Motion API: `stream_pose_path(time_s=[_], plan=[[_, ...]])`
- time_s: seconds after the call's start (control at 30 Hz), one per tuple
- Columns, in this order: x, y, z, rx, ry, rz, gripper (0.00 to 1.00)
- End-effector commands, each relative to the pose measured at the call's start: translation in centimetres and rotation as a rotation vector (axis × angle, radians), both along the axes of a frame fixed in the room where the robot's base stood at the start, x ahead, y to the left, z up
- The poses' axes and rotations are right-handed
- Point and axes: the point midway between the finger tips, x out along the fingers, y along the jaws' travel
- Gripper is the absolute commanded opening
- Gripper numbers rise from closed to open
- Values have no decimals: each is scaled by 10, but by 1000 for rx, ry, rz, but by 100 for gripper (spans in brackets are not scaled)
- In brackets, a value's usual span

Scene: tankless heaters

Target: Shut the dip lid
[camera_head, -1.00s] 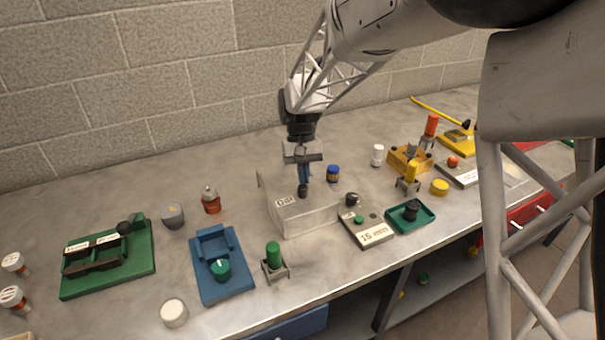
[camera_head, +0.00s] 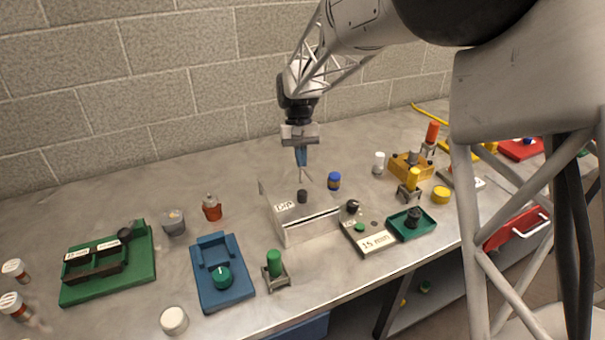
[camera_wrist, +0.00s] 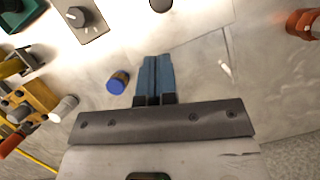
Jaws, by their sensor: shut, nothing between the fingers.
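The dip box (camera_head: 308,231) is pale, with a "Dip" label on its lid (camera_head: 320,207), and stands mid-table. The lid lies over the box, and a narrow dark line shows under its front edge. I cannot tell whether it is fully seated. A dark knob (camera_head: 302,196) stands on the lid; a dark round knob also shows at the top edge of the wrist view (camera_wrist: 160,4). My gripper (camera_head: 302,165) is shut and empty, pointing down above and behind the knob, apart from it. Its blue fingers (camera_wrist: 154,78) are together in the wrist view.
A blue-capped bottle (camera_head: 334,181) stands close behind the box on the right. A timer labelled "15 min" (camera_head: 372,240) and a green tray (camera_head: 427,228) are to its right. A green-topped stand (camera_head: 274,265) and a blue holder (camera_head: 222,285) are at front left.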

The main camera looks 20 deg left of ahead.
Motion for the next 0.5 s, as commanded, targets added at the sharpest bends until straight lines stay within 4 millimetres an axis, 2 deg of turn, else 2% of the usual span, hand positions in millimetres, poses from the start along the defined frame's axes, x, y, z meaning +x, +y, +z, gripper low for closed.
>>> stream_pose_path(time_s=[0.2,0.5], plan=[[11,7,33,1,-2,0,0],[18,11,54,0,-1,0,0]])
